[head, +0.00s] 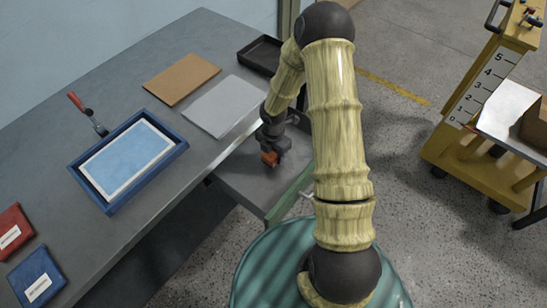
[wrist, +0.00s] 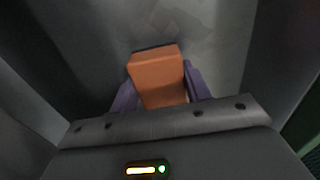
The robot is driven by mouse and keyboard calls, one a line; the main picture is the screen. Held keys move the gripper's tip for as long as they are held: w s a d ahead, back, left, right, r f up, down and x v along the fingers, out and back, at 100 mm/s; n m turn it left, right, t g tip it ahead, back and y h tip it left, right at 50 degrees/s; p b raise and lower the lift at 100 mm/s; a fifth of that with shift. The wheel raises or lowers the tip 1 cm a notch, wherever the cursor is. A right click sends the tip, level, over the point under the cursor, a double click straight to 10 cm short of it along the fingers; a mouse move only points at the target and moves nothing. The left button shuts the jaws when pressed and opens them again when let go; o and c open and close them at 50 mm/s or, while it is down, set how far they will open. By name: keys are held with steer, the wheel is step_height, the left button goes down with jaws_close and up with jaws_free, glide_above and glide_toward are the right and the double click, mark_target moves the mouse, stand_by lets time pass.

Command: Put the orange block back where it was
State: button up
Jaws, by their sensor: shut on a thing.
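The orange block (wrist: 158,78) sits between the two purple-grey fingers of my gripper (wrist: 160,92) in the wrist view, and the gripper is shut on it. In the head view the orange block (head: 270,158) shows at the end of my gripper (head: 272,150), over a grey drawer-like surface (head: 240,178) beside the bench. I cannot tell whether the block touches that surface. The wrist view shows grey metal below the block and walls on both sides.
The grey bench (head: 175,190) carries a cork board (head: 182,79), a grey mat (head: 221,105), a black tray (head: 262,54), a blue tray (head: 128,160), a red-handled tool (head: 90,114) and red (head: 12,231) and blue (head: 37,277) packets. A yellow cart (head: 480,165) stands at right.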

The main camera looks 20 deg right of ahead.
steer(key=shift+f, duration=1.3)
steer(key=shift+f, duration=0.1)
steer(key=o, duration=1)
steer(key=shift+w, duration=0.1)
steer(key=shift+o, duration=0.2)
steer(key=shift+r, duration=0.65)
step_height(320, 180, up, 11)
steer(key=shift+p, duration=1.05)
